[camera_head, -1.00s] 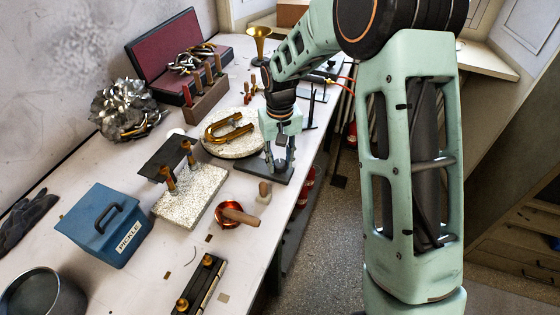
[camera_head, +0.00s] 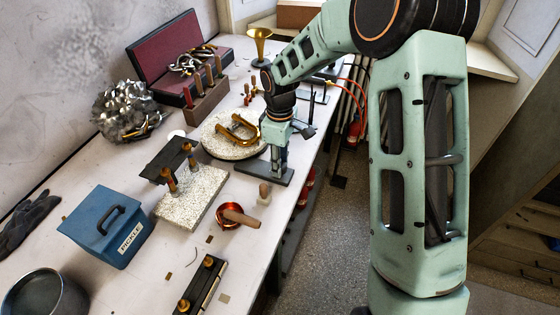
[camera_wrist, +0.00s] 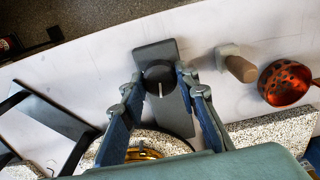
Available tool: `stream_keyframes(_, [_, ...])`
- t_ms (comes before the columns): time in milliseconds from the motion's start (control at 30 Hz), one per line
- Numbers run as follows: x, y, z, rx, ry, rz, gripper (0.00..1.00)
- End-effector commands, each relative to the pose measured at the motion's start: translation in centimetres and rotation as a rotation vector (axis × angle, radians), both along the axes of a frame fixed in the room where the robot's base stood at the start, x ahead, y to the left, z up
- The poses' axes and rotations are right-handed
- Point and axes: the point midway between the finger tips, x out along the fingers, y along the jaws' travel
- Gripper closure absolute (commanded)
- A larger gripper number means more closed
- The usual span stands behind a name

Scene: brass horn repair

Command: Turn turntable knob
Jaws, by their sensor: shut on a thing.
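The turntable (camera_head: 215,145) is a round speckled disc on the bench with a U-shaped brass tube (camera_head: 240,128) lying on it. Its dark knob (camera_wrist: 160,74) with a pale pointer line sits on a dark grey base plate (camera_wrist: 154,52) beside the disc; the plate also shows in the head view (camera_head: 266,174). My gripper (camera_wrist: 161,88) is over the plate with its two fingers around the knob, shut on it. In the head view my gripper (camera_head: 279,158) points down and hides the knob. Part of the disc (camera_wrist: 175,143) shows below the fingers in the wrist view.
A small wooden-handled piece (camera_head: 264,192) and a copper pan (camera_head: 228,215) stand near the plate. A speckled block (camera_head: 190,205) with brass posts and a blue box (camera_head: 105,225) lie toward the front. A tool rack (camera_head: 208,100) stands behind the disc.

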Motion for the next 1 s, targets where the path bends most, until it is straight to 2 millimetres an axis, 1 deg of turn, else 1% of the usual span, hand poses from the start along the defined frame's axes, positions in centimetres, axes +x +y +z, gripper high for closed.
stream_keyframes(200, [0.04, 0.03, 0.10, 0.001, -0.001, 0.107, 0.96])
stream_keyframes(400, [0.04, 0.03, 0.06, 0.001, -0.001, 0.157, 0.96])
stream_keyframes(900, [0.05, 0.04, 0.04, 0.001, -0.001, 0.170, 0.96])
stream_keyframes(933, [0.04, 0.03, 0.04, 0.001, -0.001, 0.170, 0.68])
stream_keyframes(1000, [0.04, 0.03, 0.04, 0.001, -0.001, 0.170, 0.61])
